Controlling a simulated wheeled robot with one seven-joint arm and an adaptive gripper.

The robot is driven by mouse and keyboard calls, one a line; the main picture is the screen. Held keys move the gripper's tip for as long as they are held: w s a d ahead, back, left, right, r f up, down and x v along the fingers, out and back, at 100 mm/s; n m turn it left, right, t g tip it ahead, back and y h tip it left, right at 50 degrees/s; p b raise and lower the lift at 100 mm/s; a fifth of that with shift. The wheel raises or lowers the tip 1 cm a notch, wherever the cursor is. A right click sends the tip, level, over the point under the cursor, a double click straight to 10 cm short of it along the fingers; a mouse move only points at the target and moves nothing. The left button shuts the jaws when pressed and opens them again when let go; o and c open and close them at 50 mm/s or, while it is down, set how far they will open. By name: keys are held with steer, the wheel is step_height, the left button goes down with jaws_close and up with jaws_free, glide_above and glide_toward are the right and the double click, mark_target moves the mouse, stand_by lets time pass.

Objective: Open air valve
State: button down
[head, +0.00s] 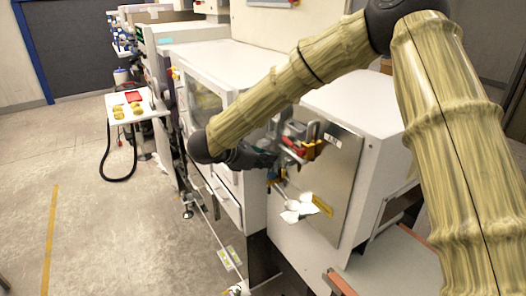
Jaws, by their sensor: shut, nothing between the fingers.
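A small valve assembly (294,147) with red, yellow and grey parts is on the steel front panel (335,190) of the machine, right of the picture's middle. The likely air valve handle is its red part; its exact position is too small to tell. My gripper (272,160) is dark and reaches in from the left, just left of and slightly below the red part. It is shut and holds nothing. I cannot tell whether its fingertips touch the valve. My forearm and the gripper hide part of the panel's left side.
A white tag-like object (298,208) hangs below the valve. A white cabinet with a window (205,105) stands to the left. A control box with yellow buttons (128,105) and a hanging black cable stands farther left. The concrete floor (110,220) at left is clear.

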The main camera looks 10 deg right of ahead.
mark_target(291, 145)
steer(key=d+r+p, duration=0.1)
steer(key=p, duration=0.1)
steer(key=w+d+r+p, duration=0.1)
steer(key=d+p, duration=0.1)
steer(key=shift+d, duration=0.3)
stand_by(0.3)
